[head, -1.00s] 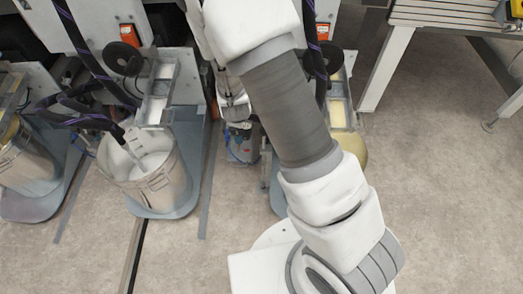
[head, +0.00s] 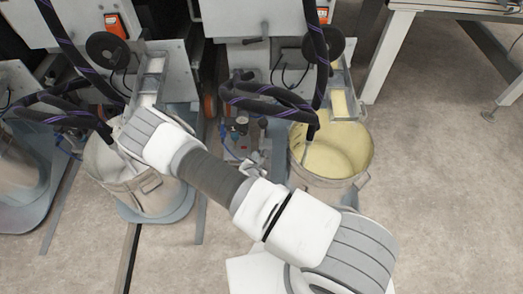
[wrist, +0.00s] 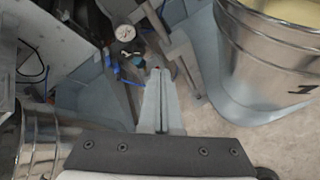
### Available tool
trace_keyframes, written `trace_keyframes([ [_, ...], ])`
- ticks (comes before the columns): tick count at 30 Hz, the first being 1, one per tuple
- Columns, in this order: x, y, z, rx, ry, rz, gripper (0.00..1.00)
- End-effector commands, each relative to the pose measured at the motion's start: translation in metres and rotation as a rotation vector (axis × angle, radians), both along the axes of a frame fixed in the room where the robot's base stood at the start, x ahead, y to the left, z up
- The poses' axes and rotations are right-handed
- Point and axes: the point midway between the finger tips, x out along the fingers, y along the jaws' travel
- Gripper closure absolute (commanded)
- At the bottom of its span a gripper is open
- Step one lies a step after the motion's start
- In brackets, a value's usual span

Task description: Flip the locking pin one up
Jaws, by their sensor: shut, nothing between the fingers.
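In the wrist view my gripper (wrist: 158,76) is closed, its fingers together with nothing visible between them. It points at the gap between two metal buckets. Beyond the fingertips is a small unit with a round white gauge (wrist: 125,32) and blue tubing (wrist: 126,76). A grey bracket-like metal part (wrist: 180,55) stands just right of the fingertips; I cannot tell whether they touch. I cannot make out the locking pin for certain in either view. In the head view my arm reaches up and left over the left bucket, and I cannot clearly make out the gripper there.
A bucket of yellow liquid (head: 336,152) stands right of the gauge unit (head: 240,124). A second metal bucket (head: 150,190) stands left, partly behind my arm. Dark hoses (head: 262,97) hang over both. A table (head: 392,50) is at upper right. The floor (head: 440,170) at right is clear.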

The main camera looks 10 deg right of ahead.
Motion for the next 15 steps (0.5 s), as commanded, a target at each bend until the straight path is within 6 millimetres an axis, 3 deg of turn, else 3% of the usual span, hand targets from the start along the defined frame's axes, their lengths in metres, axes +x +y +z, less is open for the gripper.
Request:
trace_keyframes([
  [1,-0.005,-0.005,-0.016,-0.054,-0.004,0.046,1.00],
  [6,-0.015,-0.016,-0.042,-0.220,-0.034,0.191,1.00],
  [15,-0.024,-0.025,-0.061,-0.379,-0.070,0.335,1.00],
])
